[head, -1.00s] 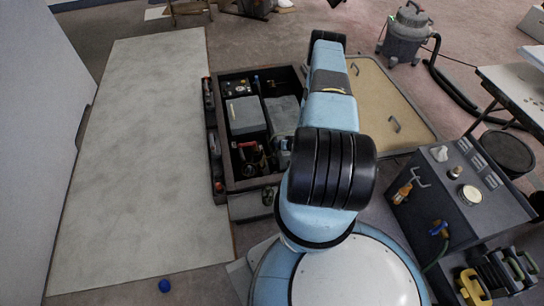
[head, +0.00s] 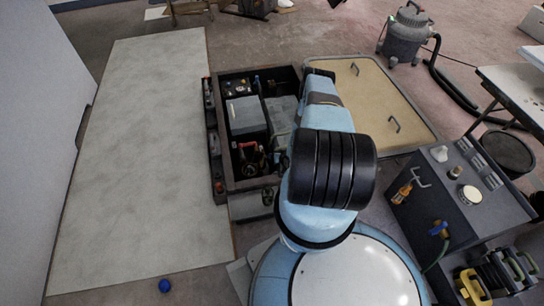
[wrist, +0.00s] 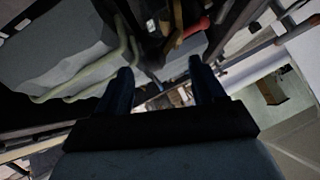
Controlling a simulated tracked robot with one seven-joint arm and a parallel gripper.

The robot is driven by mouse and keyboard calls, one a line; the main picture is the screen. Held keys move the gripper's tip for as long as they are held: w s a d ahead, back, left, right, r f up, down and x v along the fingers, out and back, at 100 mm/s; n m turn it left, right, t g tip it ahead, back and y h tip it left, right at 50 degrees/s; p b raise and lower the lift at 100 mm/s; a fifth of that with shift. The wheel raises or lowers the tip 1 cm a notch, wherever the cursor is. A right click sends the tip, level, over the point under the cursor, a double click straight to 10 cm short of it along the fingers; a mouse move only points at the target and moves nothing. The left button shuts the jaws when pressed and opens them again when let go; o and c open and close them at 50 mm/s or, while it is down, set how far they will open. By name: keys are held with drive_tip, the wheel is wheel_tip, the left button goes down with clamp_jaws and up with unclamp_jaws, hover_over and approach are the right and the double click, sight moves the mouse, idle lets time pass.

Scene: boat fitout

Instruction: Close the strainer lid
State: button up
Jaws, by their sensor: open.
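My gripper (wrist: 160,72) is open in the wrist view. Its two dark fingers are apart with nothing visible between them. In the head view my arm hides the gripper, over the right side of the open equipment bay (head: 228,166). I cannot make out the strainer or its lid for certain in either view. Small fittings, one with a red part (head: 247,147), sit in the near part of the bay. In the wrist view a red and orange part (wrist: 193,32) lies beyond the fingertips. I cannot tell whether anything touches the fingers.
Grey boxes (head: 245,115) fill the bay's middle. Pale hoses (wrist: 85,77) run left of the fingers. A tan hatch panel (head: 375,90) lies right of the bay. A dark cabinet (head: 470,205) stands at right. The pale panel (head: 140,140) at left is clear.

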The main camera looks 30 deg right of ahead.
sight(267, 159)
drive_tip(key=shift+x, duration=2.4)
